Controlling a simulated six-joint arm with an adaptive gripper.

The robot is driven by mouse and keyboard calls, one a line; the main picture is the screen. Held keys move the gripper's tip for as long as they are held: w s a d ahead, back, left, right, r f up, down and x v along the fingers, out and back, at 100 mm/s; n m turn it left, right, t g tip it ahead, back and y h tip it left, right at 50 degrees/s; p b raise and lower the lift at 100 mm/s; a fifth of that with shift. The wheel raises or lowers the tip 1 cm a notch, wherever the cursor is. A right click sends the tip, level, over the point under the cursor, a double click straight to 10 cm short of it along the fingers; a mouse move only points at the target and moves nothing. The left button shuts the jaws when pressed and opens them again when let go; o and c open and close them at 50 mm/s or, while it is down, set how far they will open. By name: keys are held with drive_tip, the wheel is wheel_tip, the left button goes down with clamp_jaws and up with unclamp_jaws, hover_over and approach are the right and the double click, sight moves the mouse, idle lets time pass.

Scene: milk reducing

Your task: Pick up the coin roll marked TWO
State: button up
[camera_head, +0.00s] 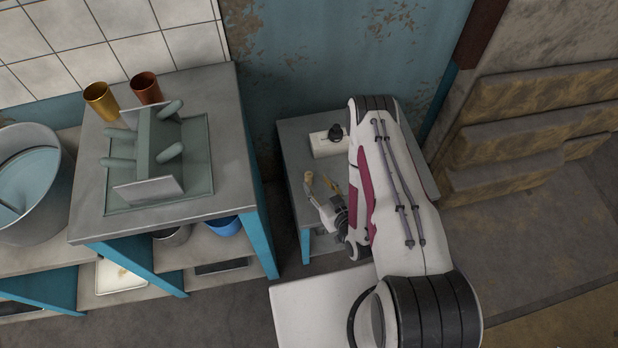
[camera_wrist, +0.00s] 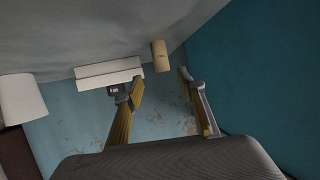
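In the wrist view a tan cylinder (camera_wrist: 160,56), which looks like a coin roll, stands on the grey table top. It has a small dark marking that I cannot read, so I cannot tell whether it says TWO. My gripper (camera_wrist: 160,79) is open and empty, with its two yellow-padded fingers on either side of the cylinder's line and apart from it. In the head view my gripper (camera_head: 319,181) is low over the small grey table (camera_head: 298,133). My arm hides much of that table, and I cannot clearly pick out the cylinder there.
A white block (camera_head: 323,149) with a black knob (camera_head: 336,131) lies near the table's back; the block also shows in the wrist view (camera_wrist: 108,72). A larger table (camera_head: 225,115) at left bears a grey-green fixture (camera_head: 158,140), a gold cup (camera_head: 101,101) and a copper cup (camera_head: 146,88).

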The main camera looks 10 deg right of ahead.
sight(311, 179)
drive_tip(key=shift+x, duration=0.85)
drive_tip(key=shift+w+a+f, duration=0.2)
drive_tip(key=shift+w+f, duration=0.2)
drive_tip(key=shift+w, duration=0.1)
drive_tip(key=shift+w+a+f, duration=0.2)
drive_tip(key=shift+w+f, duration=0.15)
drive_tip(key=shift+w, duration=0.15)
drive_tip(key=shift+x, duration=1.3)
clamp_jaws()
